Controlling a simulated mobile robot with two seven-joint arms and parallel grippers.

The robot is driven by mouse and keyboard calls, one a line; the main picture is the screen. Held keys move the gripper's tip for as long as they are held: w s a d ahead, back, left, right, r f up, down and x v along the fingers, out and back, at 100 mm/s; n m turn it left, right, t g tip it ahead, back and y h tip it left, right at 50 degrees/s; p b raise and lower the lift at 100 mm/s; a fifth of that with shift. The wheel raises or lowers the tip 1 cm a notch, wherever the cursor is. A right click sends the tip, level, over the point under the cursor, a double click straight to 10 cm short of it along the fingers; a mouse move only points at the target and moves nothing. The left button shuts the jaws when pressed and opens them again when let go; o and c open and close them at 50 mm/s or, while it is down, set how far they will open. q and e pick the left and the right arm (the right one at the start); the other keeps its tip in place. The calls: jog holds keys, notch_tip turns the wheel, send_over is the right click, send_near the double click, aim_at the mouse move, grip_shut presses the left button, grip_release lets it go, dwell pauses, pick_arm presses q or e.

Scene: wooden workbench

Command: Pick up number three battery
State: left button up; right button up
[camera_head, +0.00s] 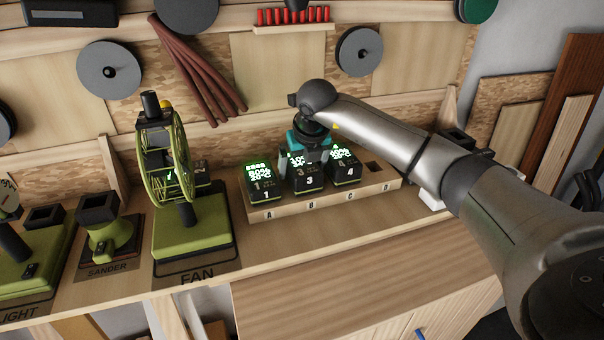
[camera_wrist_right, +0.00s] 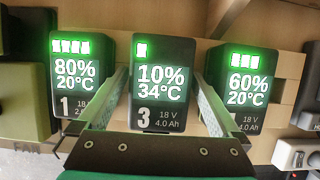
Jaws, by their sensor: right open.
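The number three battery (camera_head: 309,182) is a black block with a lit green display, standing in slot B of a wooden holder (camera_head: 327,200). In the right wrist view the battery (camera_wrist_right: 163,75) reads 10% and 34°C. My right gripper (camera_head: 308,157) is above slot B, its fingers open on either side of this battery. In the wrist view a narrow gap seems to show beside the fingers; whether they touch it I cannot tell. My left gripper is not in view.
Battery one (camera_head: 259,180) stands in slot A and battery four (camera_head: 346,172) in slot C, close on both sides. Slot D (camera_head: 375,169) is empty. A green fan (camera_head: 190,232) and sander (camera_head: 111,236) stand left. The bench front is clear.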

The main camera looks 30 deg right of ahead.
jog(key=shift+c, duration=0.4)
grip_shut()
dwell(0.6)
jog(key=shift+w, duration=0.1)
